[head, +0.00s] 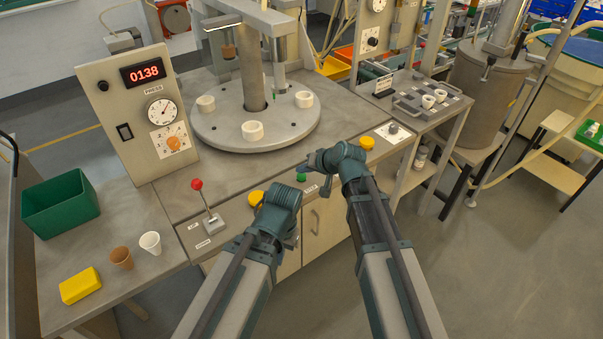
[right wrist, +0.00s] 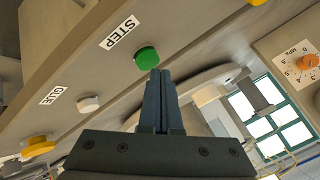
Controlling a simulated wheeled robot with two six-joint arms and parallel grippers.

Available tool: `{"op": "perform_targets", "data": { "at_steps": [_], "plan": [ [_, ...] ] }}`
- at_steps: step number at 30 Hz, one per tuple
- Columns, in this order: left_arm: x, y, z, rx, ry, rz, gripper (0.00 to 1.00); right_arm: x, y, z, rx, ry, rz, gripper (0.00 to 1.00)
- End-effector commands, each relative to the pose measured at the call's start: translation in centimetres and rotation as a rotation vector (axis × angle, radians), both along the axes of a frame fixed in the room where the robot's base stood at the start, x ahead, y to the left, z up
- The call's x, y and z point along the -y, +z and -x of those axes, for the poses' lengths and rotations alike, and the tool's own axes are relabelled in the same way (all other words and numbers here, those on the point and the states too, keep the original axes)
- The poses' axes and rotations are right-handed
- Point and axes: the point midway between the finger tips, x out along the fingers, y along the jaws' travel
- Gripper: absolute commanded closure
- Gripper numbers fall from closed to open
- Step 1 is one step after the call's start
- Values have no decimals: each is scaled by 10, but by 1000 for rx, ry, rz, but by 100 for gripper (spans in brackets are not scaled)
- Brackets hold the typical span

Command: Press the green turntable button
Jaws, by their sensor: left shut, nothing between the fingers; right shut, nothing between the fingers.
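The green button (head: 301,177) sits on the front edge panel of the bench, below the round grey turntable (head: 215,132). In the right wrist view the green button (right wrist: 146,57) is a round cap beside a STEP label. My right gripper (head: 311,163) is shut and empty, close to the green button; its fingertips (right wrist: 160,74) appear just at the button's edge in the wrist view. I cannot tell whether they touch. My left gripper (head: 291,239) is shut and empty, low in front of the bench, mostly hidden by its own wrist.
Yellow buttons (head: 256,197) (head: 367,142) flank the green one. A red-knobbed lever (head: 197,185) stands to the left, near a press panel (head: 130,110) reading 0138. White rings (head: 253,131) sit on the turntable. Cups (head: 150,242) and a green bin (head: 60,205) are at left.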

Motion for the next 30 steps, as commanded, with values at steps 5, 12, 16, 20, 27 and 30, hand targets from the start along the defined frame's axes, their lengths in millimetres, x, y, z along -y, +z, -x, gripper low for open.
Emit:
{"op": "perform_targets", "data": {
  "at_steps": [5,12,16,20,27,30],
  "plan": [
    [0,7,0,0,0,0,100,0,7,0,0,0,0,100],
    [0,6,0,0,0,0,100,0,6,0,0,0,0,100],
    [0,11,0,0,0,0,100,0,11,0,0,0,0,100],
    [0,22,0,0,0,0,100,0,22,0,0,0,0,100],
    [0,45,0,0,0,0,100,0,46,0,0,0,0,100],
    [0,54,0,0,0,0,100,0,54,0,0,0,0,100]
  ]
}}
